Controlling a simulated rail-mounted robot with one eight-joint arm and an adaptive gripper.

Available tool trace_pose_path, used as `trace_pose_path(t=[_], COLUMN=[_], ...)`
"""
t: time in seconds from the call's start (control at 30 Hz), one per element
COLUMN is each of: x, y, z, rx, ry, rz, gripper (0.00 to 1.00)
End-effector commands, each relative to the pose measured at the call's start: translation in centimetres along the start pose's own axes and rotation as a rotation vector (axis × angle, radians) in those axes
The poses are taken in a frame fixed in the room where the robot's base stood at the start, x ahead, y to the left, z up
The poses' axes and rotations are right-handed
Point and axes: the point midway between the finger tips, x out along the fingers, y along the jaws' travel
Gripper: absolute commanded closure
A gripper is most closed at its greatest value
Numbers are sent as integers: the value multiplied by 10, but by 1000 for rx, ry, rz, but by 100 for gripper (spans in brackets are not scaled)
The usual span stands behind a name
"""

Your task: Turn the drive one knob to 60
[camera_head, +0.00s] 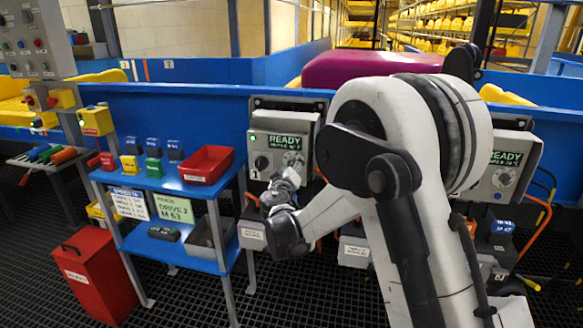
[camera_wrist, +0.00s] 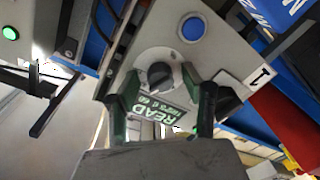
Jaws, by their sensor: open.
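The drive one panel (camera_head: 262,143) is a grey box with a green lamp, a READY screen (camera_head: 287,142) and a "1" label. My gripper (camera_head: 284,181) is in front of the panel. In the wrist view its open fingers (camera_wrist: 160,82) stand on either side of the knob; I cannot tell whether they touch it. The knob's scale is not readable.
A blue shelf (camera_head: 165,178) with a red bin (camera_head: 207,164) and small blocks stands left of the panel. Another READY panel (camera_head: 507,160) is at right, behind my arm. A red box (camera_head: 97,277) stands on the grated floor. A blue button (camera_wrist: 193,28) is close above the knob.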

Motion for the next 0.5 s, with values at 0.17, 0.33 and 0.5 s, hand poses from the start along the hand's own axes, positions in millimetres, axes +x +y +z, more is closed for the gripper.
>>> trace_pose_path(t=[0.17,0.33,0.5], x=[0,0,0], y=[0,0,0], z=[0,0,0], rx=[0,0,0], ry=[0,0,0], rz=[0,0,0], gripper=[60,83,100])
